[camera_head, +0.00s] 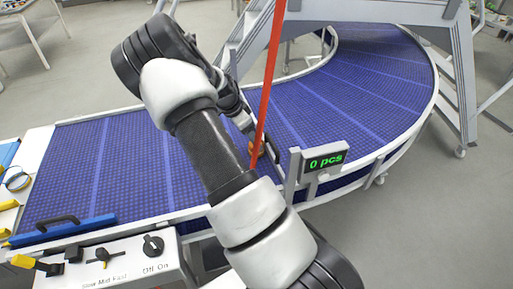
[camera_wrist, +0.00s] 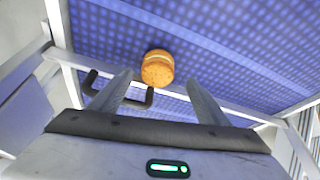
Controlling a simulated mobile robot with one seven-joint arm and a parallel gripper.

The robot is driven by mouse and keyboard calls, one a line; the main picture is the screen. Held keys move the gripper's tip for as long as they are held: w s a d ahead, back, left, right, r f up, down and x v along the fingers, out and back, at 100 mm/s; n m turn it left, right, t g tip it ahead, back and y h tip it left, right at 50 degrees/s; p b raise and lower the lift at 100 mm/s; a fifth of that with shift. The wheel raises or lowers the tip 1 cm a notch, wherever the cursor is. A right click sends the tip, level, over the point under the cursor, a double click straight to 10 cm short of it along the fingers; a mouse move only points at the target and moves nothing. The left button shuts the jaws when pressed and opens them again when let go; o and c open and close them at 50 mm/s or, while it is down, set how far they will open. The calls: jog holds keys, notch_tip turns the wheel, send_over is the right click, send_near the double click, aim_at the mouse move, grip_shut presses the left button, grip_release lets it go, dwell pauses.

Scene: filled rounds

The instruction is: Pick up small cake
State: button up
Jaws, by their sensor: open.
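The small cake (camera_wrist: 157,70) is round and golden brown with a pale filling band. In the wrist view it lies on the blue conveyor belt (camera_wrist: 225,40), near the belt's edge rail. My gripper (camera_wrist: 160,79) is open, and its two fingers point toward the cake, one on each side in the picture. The cake appears beyond the fingertips, and I see no contact. In the head view my arm and a red bar hide most of the area around my gripper; a small orange-brown patch there may be the cake.
The belt (camera_head: 345,85) curves away to the right behind a rail. A counter display (camera_head: 326,161) reading "0 pcs" stands on the near rail. A red bar (camera_head: 268,80) crosses beside my arm. A control box (camera_head: 125,262) and a blue bar with a handle (camera_head: 62,230) are at lower left.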

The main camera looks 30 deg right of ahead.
jog(key=x, duration=0.4)
jog(key=shift+s+f+p, duration=0.15)
jog(key=shift+s+p, duration=0.05)
jog(key=shift+p, duration=0.1)
jog(key=c, duration=0.8)
jog(key=shift+a+r, duration=0.4)
jog(key=shift+r, duration=0.05)
jog(key=a+r, duration=0.2)
jog(key=a, duration=0.2)
jog(key=a+r+b, duration=0.1)
jog(key=a+r, duration=0.1)
jog(key=a, duration=0.2)
jog(key=a+r, duration=0.3)
jog(key=a, duration=0.2)
jog(key=shift+w+a+r+b, duration=0.1)
jog(key=shift+b, duration=0.2)
